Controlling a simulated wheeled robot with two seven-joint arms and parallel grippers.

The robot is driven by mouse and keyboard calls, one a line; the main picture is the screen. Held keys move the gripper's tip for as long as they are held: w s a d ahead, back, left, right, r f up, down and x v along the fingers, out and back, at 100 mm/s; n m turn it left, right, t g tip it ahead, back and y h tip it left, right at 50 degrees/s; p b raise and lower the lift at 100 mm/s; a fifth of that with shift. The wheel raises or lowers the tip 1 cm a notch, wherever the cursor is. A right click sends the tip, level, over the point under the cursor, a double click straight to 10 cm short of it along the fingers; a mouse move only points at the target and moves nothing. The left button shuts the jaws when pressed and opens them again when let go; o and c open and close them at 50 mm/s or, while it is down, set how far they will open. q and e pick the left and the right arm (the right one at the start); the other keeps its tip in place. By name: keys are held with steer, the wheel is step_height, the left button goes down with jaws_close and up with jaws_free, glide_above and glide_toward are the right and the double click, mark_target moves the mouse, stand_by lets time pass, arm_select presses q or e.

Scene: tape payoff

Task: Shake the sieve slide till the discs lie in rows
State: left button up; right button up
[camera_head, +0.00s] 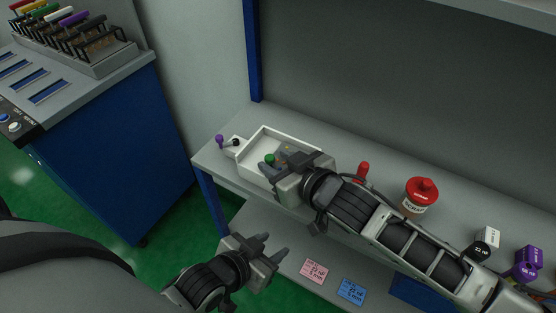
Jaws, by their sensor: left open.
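A white shallow tray with raised walls (259,135), which looks like the sieve slide, lies on the grey shelf. A small green knob-like piece (270,158) shows inside it, beside my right gripper's fingers. My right gripper (272,163) reaches over the tray from the right and covers much of its inside. I cannot tell whether its fingers hold the green piece. No discs can be made out; the gripper hides part of the tray floor. My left gripper (277,249) is open and empty, in front of and below the shelf edge, apart from the tray.
Purple (219,139) and black (236,142) knobs stand at the tray's left end. A red-topped jar (420,194), a red piece (363,171), a white-and-black block (487,240) and purple blocks (527,262) are to the right. Pink (314,271) and blue (352,291) cards lie lower down.

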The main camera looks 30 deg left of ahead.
steer(key=v, duration=1.6)
